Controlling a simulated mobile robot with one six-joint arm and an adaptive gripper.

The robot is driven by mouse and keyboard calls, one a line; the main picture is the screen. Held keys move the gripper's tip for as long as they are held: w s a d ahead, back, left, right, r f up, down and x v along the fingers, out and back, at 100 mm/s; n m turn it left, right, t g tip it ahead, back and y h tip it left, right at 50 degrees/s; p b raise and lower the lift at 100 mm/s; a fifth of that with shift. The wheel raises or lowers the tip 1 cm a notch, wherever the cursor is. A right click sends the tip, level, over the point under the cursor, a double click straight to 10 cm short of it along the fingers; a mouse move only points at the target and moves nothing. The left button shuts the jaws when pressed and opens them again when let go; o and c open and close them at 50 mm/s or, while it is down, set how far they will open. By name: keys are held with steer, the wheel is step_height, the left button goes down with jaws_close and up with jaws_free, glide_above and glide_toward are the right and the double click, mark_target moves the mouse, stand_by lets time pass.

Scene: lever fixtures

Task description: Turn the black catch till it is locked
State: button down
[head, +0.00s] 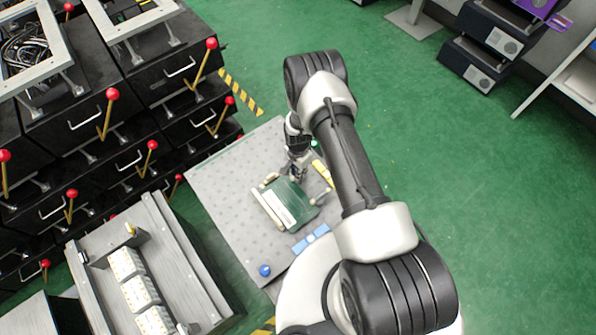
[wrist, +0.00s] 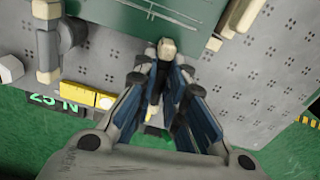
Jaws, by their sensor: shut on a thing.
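A green box (head: 298,204) with a pale strip lies on a grey perforated plate (head: 225,180); its green face (wrist: 120,20) fills the top of the wrist view. My gripper (head: 297,172) is at its far edge. In the wrist view my gripper (wrist: 166,68) is closed around a small piece with a beige end, which I take to be the black catch (wrist: 166,48). Only that end shows past the fingertips, close to the box edge; the rest is hidden between the fingers. The catch's angle and whether it is locked cannot be told.
Beige-ended fittings stand left (wrist: 48,75) and right (wrist: 240,14) of my fingers. A yellow block (wrist: 80,95) sits at the plate's edge. A blue block (head: 310,239) and blue knob (head: 265,270) are on the plate.

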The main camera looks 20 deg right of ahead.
steer(key=shift+m, duration=0.9)
steer(key=c, duration=1.6)
jaws_free()
steer(key=shift+c, duration=0.2)
steer(key=shift+r, duration=0.15)
step_height(320, 180, up, 12)
